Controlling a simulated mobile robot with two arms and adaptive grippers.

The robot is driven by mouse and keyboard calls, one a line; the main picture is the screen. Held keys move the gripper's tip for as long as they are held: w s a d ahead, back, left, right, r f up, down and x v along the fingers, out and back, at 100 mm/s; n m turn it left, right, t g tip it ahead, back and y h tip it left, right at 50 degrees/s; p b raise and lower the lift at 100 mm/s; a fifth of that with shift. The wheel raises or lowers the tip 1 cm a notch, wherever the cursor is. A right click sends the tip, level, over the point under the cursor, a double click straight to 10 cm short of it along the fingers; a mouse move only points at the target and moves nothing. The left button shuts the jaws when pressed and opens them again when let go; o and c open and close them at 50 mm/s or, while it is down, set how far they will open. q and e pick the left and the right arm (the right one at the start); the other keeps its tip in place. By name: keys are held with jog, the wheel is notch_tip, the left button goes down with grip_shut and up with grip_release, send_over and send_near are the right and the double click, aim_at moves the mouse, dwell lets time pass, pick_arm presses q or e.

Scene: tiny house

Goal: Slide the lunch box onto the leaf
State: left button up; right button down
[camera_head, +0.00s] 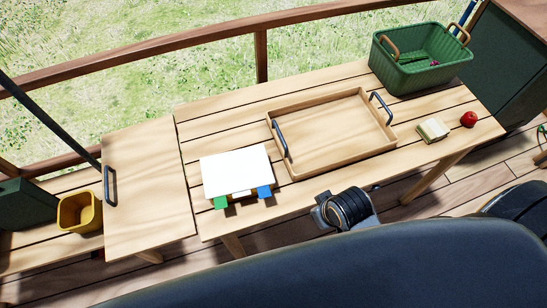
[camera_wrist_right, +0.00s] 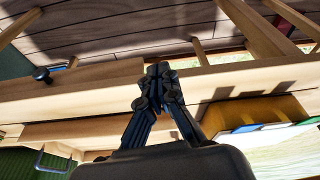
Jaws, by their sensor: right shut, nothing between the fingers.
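What looks like the lunch box, a flat box with a white top (camera_head: 236,168) and green, white and blue tabs at its front, sits on the slatted table left of a wooden tray. In the right wrist view its side looks yellow (camera_wrist_right: 255,112). The leaf (camera_head: 148,190), a plain wooden panel with a dark handle, adjoins the table's left end, with bare wood between it and the box. My right gripper (camera_wrist_right: 158,70) is shut and empty by the table edge, apart from the box. In the head view its fingers cannot be made out. My left gripper is not in view.
The wooden tray (camera_head: 276,158) with two dark handles stands right of the box. A green basket (camera_head: 415,73), a small pale block (camera_head: 433,129) and a red ball-like thing (camera_head: 468,119) are farther right. A yellow bin (camera_head: 80,213) stands left of the leaf. The leaf's top is clear.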

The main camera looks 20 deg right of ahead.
notch_tip(320, 180, up, 4)
jog(key=w+a+n, duration=0.1)
jog(key=w+a, duration=0.1)
notch_tip(320, 180, up, 6)
jog(key=n+g+y+p, duration=0.1)
jog(key=n+g+y, duration=0.1)
jog(key=n, duration=1.1)
send_over(257, 178)
jog(key=w+d+n+g+h, duration=0.1)
jog(key=w+d+n+h, duration=0.1)
jog(key=w+d, duration=0.3)
jog(key=f, duration=0.3)
jog(key=f+p, duration=0.1)
jog(key=f, duration=0.2)
jog(key=s+d+f, duration=0.1)
jog(key=f, duration=0.1)
jog(key=shift+f+p, duration=0.35)
jog(key=shift+f, duration=0.05)
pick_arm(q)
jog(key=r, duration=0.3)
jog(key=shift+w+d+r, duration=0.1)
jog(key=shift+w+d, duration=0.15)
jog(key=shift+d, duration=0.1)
